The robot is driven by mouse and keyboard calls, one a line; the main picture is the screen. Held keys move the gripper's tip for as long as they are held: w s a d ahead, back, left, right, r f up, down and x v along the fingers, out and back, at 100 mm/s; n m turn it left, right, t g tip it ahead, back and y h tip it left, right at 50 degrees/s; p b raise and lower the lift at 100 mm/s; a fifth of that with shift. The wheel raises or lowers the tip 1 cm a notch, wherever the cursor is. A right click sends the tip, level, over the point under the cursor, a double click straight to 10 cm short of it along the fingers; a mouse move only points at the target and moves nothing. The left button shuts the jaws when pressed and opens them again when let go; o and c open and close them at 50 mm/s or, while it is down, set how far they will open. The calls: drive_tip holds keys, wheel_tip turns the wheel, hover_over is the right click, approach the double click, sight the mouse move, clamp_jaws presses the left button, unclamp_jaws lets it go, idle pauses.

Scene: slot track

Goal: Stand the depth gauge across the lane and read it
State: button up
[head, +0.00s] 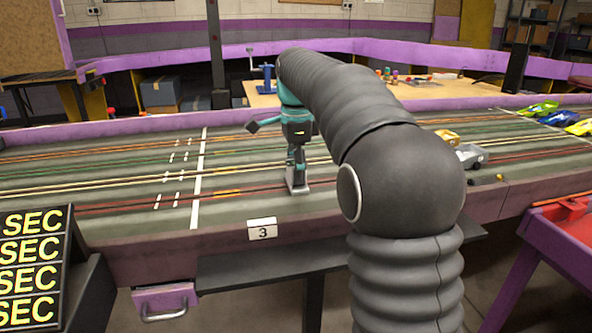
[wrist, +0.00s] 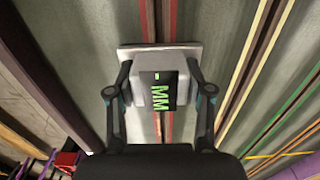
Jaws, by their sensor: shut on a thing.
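The depth gauge (head: 297,183) is a pale block with a wide flat foot, on or just above the near red lane in the head view. In the wrist view the gauge (wrist: 147,60) has its plate across the red lane (wrist: 169,20) and a dark display (wrist: 158,91) with a green mark and "MM". No digits are legible. My gripper (head: 298,160) points down over the gauge. In the wrist view my gripper (wrist: 159,94) is shut on the gauge, a finger on each side. The contact under the foot is hidden.
A white line (head: 198,180) crosses the track left of the gauge. Toy cars, including a silver one (head: 472,156), stand to the right. A plate marked 3 (head: 262,229) is on the near edge. A lap-time board (head: 32,262) stands at front left.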

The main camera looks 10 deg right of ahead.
drive_tip(key=o, duration=1.4)
drive_tip(key=shift+c, duration=0.2)
